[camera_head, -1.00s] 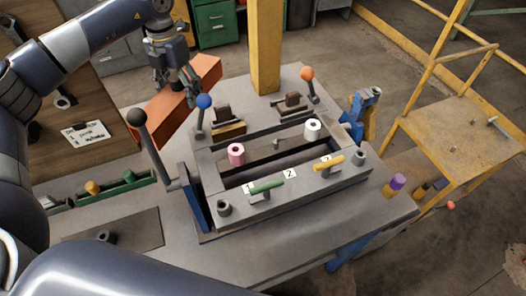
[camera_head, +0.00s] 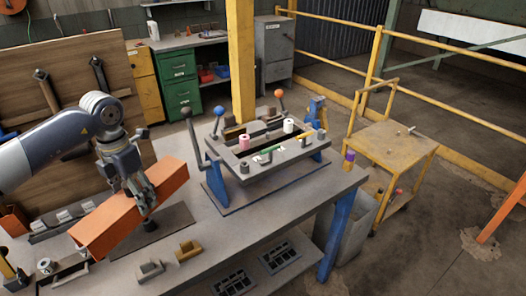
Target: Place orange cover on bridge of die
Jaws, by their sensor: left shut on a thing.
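The orange cover (camera_head: 110,225) is a long block-shaped piece at the left of the head view, above the bench. My left gripper (camera_head: 146,208) is shut on it near its middle, and the fingers hide part of its side. The die (camera_head: 262,150) stands on the bench to the right of the cover, apart from it. It is a grey frame with a pink cylinder, a white cylinder and levers with blue and orange knobs. I cannot tell which part is the bridge. My right gripper is not in view.
Yellow and grey brackets (camera_head: 188,250) lie on the bench (camera_head: 215,240) in front of the cover. A yellow post (camera_head: 242,70) rises behind the die. A yellow stand (camera_head: 392,145) is at the right. A lever with a black knob (camera_head: 187,112) stands between cover and die.

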